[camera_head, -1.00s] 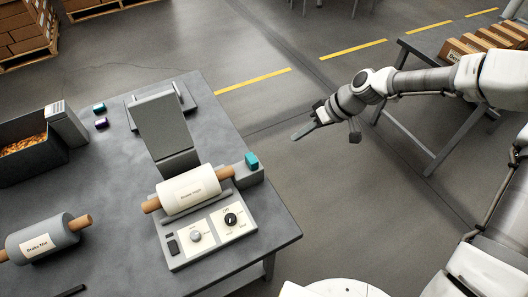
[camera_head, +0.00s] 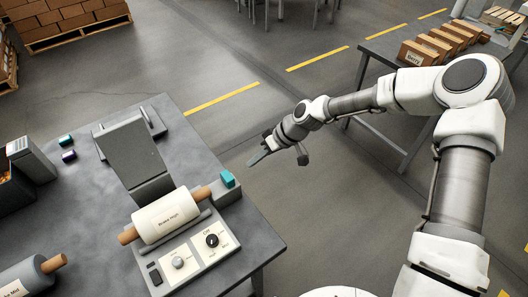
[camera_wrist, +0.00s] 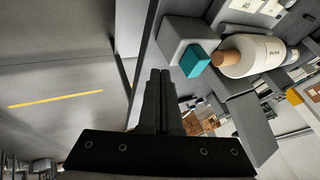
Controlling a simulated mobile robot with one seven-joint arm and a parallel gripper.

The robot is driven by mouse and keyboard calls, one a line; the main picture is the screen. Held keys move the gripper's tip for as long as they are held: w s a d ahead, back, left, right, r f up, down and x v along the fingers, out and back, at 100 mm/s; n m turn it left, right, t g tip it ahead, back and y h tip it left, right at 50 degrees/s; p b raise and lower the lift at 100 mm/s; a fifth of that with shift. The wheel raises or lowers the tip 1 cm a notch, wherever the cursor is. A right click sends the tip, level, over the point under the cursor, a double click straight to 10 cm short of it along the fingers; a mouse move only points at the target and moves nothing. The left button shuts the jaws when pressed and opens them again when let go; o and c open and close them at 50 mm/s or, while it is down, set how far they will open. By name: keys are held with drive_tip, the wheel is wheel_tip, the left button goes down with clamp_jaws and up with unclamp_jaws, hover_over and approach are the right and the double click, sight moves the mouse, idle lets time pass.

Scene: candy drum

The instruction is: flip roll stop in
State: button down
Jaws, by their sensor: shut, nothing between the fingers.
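A teal roll stop (camera_head: 228,179) sits on a grey block at the right end of the white roll (camera_head: 168,217) on the machine. It also shows in the wrist view (camera_wrist: 194,61), beside the roll's brown wooden end. The roll lies across the machine, and its label is too small to read surely. My gripper (camera_head: 255,160) is shut and empty, up and to the right of the teal stop and apart from it. In the wrist view, my closed fingers (camera_wrist: 160,74) point towards the table edge, with the stop to their right.
A control panel with a dark dial (camera_head: 212,240) and a pale knob (camera_head: 178,263) lies in front of the roll. A tilted grey plate (camera_head: 137,155) stands behind it. A grey roll (camera_head: 30,277) is at the lower left.

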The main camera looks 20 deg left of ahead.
sight(225, 179)
drive_tip(key=s+a, duration=0.1)
drive_tip(key=s+a+f, duration=0.2)
drive_tip(key=a, duration=0.1)
drive_tip(key=shift+s, duration=0.2)
drive_tip(key=s+a, duration=0.1)
drive_tip(key=s, duration=0.1)
drive_tip(key=s+a+b, duration=0.1)
drive_tip(key=shift+s+a, duration=0.35)
drive_tip(key=shift+a, duration=0.05)
drive_tip(key=shift+s+a, duration=0.15)
drive_tip(key=shift+s, duration=0.05)
